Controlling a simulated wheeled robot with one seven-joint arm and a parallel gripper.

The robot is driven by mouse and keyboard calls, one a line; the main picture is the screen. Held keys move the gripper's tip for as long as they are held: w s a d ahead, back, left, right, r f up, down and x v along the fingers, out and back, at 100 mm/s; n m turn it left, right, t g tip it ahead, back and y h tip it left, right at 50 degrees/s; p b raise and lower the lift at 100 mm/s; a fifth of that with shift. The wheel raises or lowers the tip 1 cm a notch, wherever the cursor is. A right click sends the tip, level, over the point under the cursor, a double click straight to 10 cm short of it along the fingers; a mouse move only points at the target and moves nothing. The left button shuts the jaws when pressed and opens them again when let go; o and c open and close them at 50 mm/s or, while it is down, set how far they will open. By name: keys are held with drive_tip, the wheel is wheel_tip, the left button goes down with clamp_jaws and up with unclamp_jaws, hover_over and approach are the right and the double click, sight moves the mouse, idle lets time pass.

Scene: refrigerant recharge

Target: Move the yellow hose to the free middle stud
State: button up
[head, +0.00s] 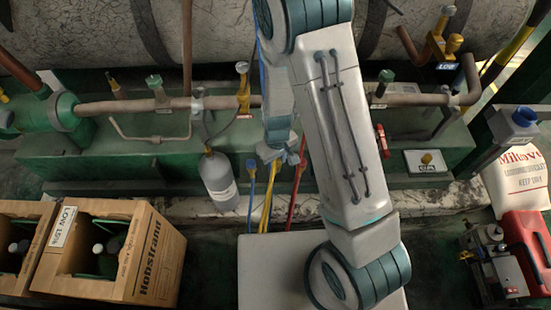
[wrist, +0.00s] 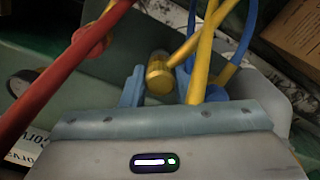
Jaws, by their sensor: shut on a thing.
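My gripper (wrist: 158,82) is shut on the yellow hose's round brass-yellow end fitting (wrist: 159,75), with one blue finger on each side of it in the wrist view. The yellow hose runs up and right from the fitting, and a second yellow length passes close by on the right. In the head view my gripper (head: 284,153) is over the green frame, and the yellow hose (head: 266,203) hangs below it between the blue and red hoses. The fitting is hidden there. I cannot make out the free middle stud; my arm covers that part of the frame.
The red hose (wrist: 62,68) crosses left of my gripper, and the blue hose (wrist: 243,35) loops at right. A grey cylinder (head: 219,182) stands left of the hoses. Cardboard boxes (head: 154,255) are at lower left.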

drive_tip(key=shift+f+b, duration=0.5)
drive_tip(key=shift+f, duration=0.15)
drive_tip(key=o, duration=1)
wheel_tip(320, 180, up, 14)
drive_tip(key=p, duration=0.5)
drive_tip(key=shift+f, duration=0.1)
drive_tip(key=s+d+r+m+t+p, duration=0.1)
drive_tip(key=s+d+r+m+p, duration=0.1)
drive_tip(key=r+p, duration=0.6)
drive_tip(key=s+d+r+m+t+p, duration=0.1)
drive_tip(key=s+d+r+p, duration=0.4)
drive_tip(key=r, duration=1.6)
drive_tip(key=s+d+r+m+p, duration=0.3)
drive_tip(key=r+p, duration=0.7)
drive_tip(key=r, duration=0.5)
drive_tip(key=shift+s+d+r+t+p, duration=0.25)
drive_tip(key=shift+s+d+t+p, duration=0.15)
drive_tip(key=shift+s+d, duration=0.5)
